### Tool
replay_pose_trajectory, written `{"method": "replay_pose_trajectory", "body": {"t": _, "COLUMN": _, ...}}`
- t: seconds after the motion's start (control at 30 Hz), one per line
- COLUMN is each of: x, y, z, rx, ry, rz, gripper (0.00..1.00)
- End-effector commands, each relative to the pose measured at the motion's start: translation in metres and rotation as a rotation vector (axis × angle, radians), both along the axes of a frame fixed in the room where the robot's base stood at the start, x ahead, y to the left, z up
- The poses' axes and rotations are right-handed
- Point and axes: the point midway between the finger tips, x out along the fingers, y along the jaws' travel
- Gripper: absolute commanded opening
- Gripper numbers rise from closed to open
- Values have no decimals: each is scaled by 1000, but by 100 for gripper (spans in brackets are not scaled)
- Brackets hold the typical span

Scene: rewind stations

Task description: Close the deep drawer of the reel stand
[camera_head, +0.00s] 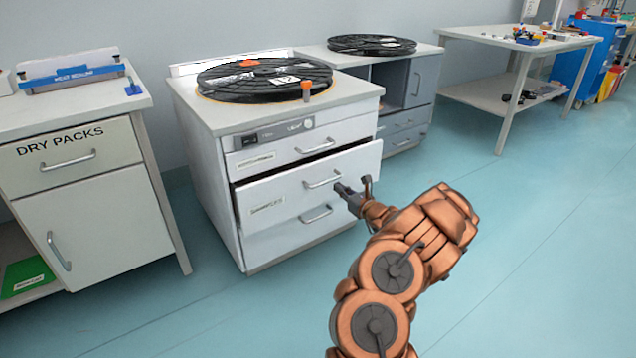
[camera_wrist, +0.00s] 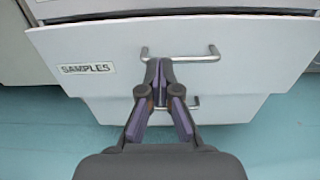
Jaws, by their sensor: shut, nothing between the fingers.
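The reel stand (camera_head: 203,129) is a white cabinet with a black reel on top. Its drawer labelled SAMPLES (camera_head: 284,200) stands partly pulled out, with a dark gap above its front. In the wrist view the drawer front (camera_wrist: 100,45) fills the upper part, with its bar handle (camera_wrist: 211,54) near the middle. My gripper (camera_head: 342,187) is shut and empty in front of this drawer. In the wrist view its fingertips (camera_wrist: 158,64) overlap the handle; I cannot tell whether they touch it or the front. Below is another front with a handle (camera_head: 316,214), partly hidden by my gripper.
A shallower drawer (camera_head: 255,158) above looks shut. A DRY PACKS cabinet (camera_head: 95,212) stands to the left. A grey cabinet (camera_head: 426,85) with another reel stands behind on the right, then a table (camera_head: 486,35). The floor (camera_head: 540,240) to the right is clear.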

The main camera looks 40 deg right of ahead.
Motion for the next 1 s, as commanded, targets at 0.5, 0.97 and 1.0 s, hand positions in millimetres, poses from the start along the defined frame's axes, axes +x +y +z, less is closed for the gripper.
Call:
{"method": "replay_pose_trajectory", "body": {"t": 0.5, "x": 46, "y": -9, "z": -4, "rx": -15, "ry": -21, "rz": -21, "gripper": 0}}
{"method": "replay_pose_trajectory", "body": {"t": 0.97, "x": 109, "y": -17, "z": -4, "rx": -16, "ry": -21, "rz": -23, "gripper": 0}}
{"method": "replay_pose_trajectory", "body": {"t": 1.0, "x": 113, "y": -18, "z": -4, "rx": -15, "ry": -20, "rz": -23, "gripper": 0}}
